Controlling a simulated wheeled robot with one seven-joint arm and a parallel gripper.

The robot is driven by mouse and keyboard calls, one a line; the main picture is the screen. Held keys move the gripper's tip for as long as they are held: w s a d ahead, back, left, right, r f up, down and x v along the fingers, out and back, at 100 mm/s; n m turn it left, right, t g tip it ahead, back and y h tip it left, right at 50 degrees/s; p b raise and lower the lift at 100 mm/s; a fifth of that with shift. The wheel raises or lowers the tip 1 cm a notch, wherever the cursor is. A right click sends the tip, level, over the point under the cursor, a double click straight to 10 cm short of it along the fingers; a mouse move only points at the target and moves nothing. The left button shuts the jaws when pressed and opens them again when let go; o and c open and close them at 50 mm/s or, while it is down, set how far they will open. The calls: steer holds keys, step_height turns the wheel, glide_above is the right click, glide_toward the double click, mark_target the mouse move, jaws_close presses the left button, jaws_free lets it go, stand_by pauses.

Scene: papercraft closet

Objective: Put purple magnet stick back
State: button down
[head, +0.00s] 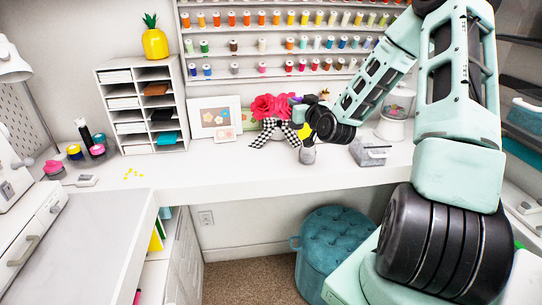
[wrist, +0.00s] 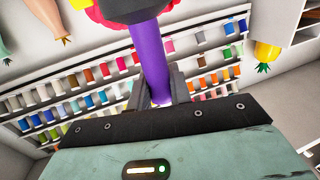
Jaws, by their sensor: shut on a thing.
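The purple magnet stick (wrist: 151,58) stands between the two grey fingers of my gripper (wrist: 158,82) in the wrist view. My gripper is shut on it. A dark end piece (wrist: 122,10) with bits of yellow sits at the stick's far end, at the top edge of that view. In the head view my gripper (head: 299,110) is above the back of the white desk, beside the pink flowers. The stick is hardly discernible there, being small and partly hidden by the gripper.
Spool shelves (head: 290,48) line the wall behind. The desk's middle (head: 215,172) is clear.

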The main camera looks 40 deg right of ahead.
steer(key=w+a+f+n+y+b, duration=0.1)
steer(key=w+a+f+n+y, duration=0.3)
steer(key=a, duration=0.6)
steer(key=f, duration=0.3)
steer(key=f+m+p, duration=0.1)
steer(key=f, duration=0.1)
steer(key=w+f+m+h+p, duration=0.1)
steer(key=f, duration=0.2)
steer(key=shift+w+f+t, duration=0.1)
steer(key=shift+f+t, duration=0.2)
steer(key=shift+t, duration=0.1)
steer(key=shift+f, duration=0.4)
steer(key=shift+f, duration=0.2)
steer(key=c, duration=1.3)
jaws_free()
steer(key=shift+r, duration=0.15)
